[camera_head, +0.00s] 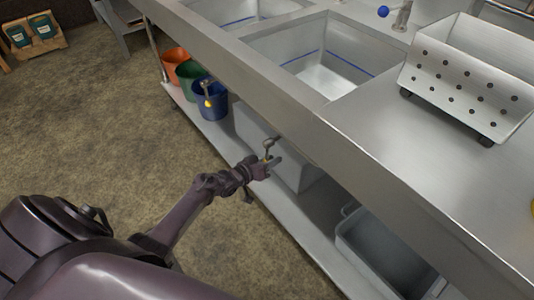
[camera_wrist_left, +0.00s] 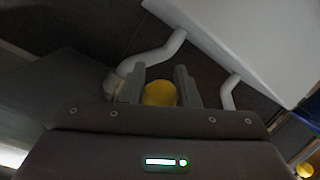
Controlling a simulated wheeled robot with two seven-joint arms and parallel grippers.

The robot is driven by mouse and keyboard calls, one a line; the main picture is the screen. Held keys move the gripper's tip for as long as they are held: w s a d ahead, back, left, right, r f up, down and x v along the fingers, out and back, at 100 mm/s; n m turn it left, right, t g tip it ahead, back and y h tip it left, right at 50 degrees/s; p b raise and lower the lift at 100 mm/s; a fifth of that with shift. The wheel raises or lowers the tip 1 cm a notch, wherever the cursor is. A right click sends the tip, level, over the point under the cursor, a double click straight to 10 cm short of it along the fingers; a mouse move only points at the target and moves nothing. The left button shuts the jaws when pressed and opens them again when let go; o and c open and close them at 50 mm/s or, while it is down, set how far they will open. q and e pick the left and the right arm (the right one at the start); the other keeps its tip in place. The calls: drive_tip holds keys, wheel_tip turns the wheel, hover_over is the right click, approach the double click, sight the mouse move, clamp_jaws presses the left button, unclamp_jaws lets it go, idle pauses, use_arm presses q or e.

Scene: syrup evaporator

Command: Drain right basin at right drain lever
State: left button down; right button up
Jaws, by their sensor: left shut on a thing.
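The right basin (camera_head: 318,72) is a steel sink in the counter, with a blue line around its inner walls. The right drain lever sits under the counter below this basin. Its yellow knob (camera_wrist_left: 160,93) is between the fingers of my left gripper (camera_wrist_left: 158,88) in the wrist view. In the head view my left gripper (camera_head: 268,163) is at this lever, shut on it, just below a metal drain fitting (camera_head: 268,144). The fingers hide most of the lever. My right gripper is not in view.
Another yellow-knobbed lever (camera_head: 208,103) hangs by the blue bucket (camera_head: 211,110); green and orange (camera_head: 174,60) buckets stand beside it. A grey bin (camera_head: 375,250) sits on the lower shelf (camera_head: 225,141). A perforated wheeled steel box (camera_head: 465,85) stands on the counter (camera_head: 400,150).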

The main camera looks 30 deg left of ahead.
use_arm(q)
drive_tip(key=shift+s+d+n, duration=0.2)
drive_tip(key=shift+d+n, duration=0.25)
drive_tip(key=shift+n, duration=0.05)
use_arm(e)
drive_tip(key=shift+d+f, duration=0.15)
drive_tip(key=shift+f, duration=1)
use_arm(q)
drive_tip(key=c, duration=1.1)
unclamp_jaws()
drive_tip(key=shift+h, duration=0.3)
drive_tip(key=p+v, duration=0.2)
drive_tip(key=v, duration=0.5)
drive_tip(key=shift+s+p, duration=0.35)
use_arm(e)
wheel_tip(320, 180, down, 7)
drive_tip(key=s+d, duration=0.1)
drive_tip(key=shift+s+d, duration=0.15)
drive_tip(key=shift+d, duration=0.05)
use_arm(q)
drive_tip(key=shift+r, duration=0.1)
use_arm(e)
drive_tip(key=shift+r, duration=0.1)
